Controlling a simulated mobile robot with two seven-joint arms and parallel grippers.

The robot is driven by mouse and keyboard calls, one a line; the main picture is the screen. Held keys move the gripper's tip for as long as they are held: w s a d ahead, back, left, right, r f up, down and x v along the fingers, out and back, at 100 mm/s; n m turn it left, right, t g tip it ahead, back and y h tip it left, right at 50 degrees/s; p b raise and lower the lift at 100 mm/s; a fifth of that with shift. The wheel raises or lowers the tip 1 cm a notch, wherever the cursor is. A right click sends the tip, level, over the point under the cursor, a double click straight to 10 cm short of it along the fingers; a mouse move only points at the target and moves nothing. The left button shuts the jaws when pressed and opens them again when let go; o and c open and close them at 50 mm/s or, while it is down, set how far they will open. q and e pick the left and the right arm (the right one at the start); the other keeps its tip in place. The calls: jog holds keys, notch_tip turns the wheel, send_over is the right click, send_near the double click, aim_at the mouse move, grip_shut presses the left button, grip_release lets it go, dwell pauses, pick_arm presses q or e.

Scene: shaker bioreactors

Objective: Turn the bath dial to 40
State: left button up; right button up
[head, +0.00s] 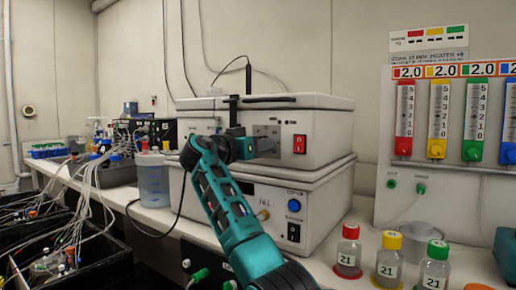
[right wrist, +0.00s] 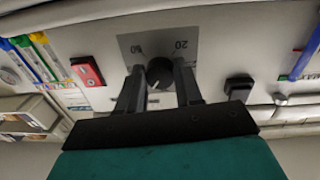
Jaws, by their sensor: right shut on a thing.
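The bath (head: 325,136) is a white box with a grey dial plate (head: 267,131) on its front. The dial (right wrist: 159,72) is a small round black knob in the right wrist view, on the plate (right wrist: 130,41) marked 20 at one side and what looks like 80 or 60 at the other. My right gripper (head: 262,144) reaches the plate, and its two dark fingers (right wrist: 160,80) are shut on the dial, one on each side. A pale mark shows on the knob, but its exact setting is too small to read. My left gripper is out of view.
A red switch (head: 299,144) sits right of the dial. The bath rests on a white unit with a blue knob (head: 294,206). Bottles with red, yellow and green caps (head: 389,258) stand at the right. Tubing and black bins (head: 90,260) fill the left.

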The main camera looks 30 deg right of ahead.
jog(key=shift+a+m, duration=0.1)
jog(key=shift+m, duration=0.8)
jog(key=o, duration=1)
jog(key=shift+o, duration=0.2)
jog(key=v, duration=1.2)
jog(key=shift+a, duration=0.4)
jog(key=shift+s+r, duration=0.1)
jog(key=shift+r, duration=0.05)
